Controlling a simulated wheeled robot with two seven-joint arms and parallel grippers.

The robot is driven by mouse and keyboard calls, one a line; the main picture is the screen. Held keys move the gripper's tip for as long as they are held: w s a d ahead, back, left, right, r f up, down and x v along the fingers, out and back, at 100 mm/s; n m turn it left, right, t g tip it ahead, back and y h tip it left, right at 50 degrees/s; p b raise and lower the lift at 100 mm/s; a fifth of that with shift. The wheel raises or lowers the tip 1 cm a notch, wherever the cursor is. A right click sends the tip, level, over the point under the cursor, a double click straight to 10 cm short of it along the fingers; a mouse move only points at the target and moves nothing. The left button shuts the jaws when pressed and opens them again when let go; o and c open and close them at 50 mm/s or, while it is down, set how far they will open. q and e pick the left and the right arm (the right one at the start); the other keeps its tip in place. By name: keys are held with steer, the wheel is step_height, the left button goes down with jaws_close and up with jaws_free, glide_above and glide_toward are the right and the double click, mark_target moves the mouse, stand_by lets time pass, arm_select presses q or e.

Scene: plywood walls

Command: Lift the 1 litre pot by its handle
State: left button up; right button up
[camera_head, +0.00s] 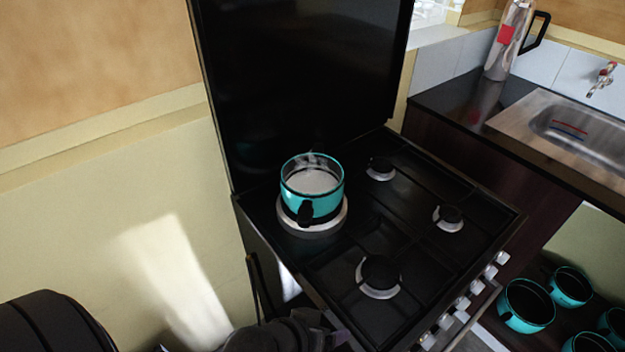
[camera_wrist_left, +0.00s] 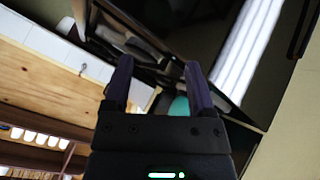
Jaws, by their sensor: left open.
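A turquoise pot (camera_head: 327,203) stands upright on the back-left burner of the black stove. Its inside looks pale, and its short black handle (camera_head: 305,213) points toward me. My left gripper (camera_head: 335,330) is at the bottom edge of the head view, in front of the stove and well apart from the pot. In the left wrist view its two dark purple fingers (camera_wrist_left: 158,68) are spread with nothing held. A patch of turquoise (camera_wrist_left: 180,107) shows beyond them, partly hidden by the right finger; I cannot tell which pot it belongs to. My right gripper is not in view.
The raised black stove lid (camera_head: 300,80) stands behind the pot. The other burners are bare. Knobs and a rail (camera_head: 470,315) run along the stove's front. A counter with a steel sink (camera_head: 570,125) and a flask (camera_head: 508,45) is at right. Several turquoise pots (camera_head: 527,305) sit low at right.

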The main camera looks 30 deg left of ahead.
mark_target(301, 225)
arm_select(q)
steer(key=w+n+t, duration=0.1)
steer(key=n, duration=0.1)
steer(key=w+r+n+t, duration=0.1)
steer(key=w+n+t, duration=0.1)
steer(key=w+r+n+t, duration=0.1)
steer(key=w+n, duration=0.1)
steer(key=shift+a+t, duration=0.3)
steer(key=shift+a, duration=0.05)
steer(key=a+n+t+y, duration=0.1)
steer(key=n, duration=0.1)
steer(key=w+a+n+t+y, duration=0.1)
steer(key=n, duration=0.1)
steer(key=a+r+n+t+y, duration=0.1)
steer(key=a+n, duration=0.1)
steer(key=shift+w, duration=0.4)
steer(key=w+a+n+y, duration=0.1)
steer(key=w+a+n, duration=0.1)
steer(key=w+a, duration=0.1)
steer(key=w+a+n+t+y, duration=0.1)
steer(key=w+a+n+y, duration=0.1)
steer(key=w, duration=0.1)
steer(key=w+a+n+y+b, duration=0.1)
steer(key=w+a+n+y, duration=0.1)
steer(key=w+a, duration=0.1)
steer(key=shift+a+r+n+t, duration=0.3)
steer(key=shift+s, duration=0.1)
jaws_close()
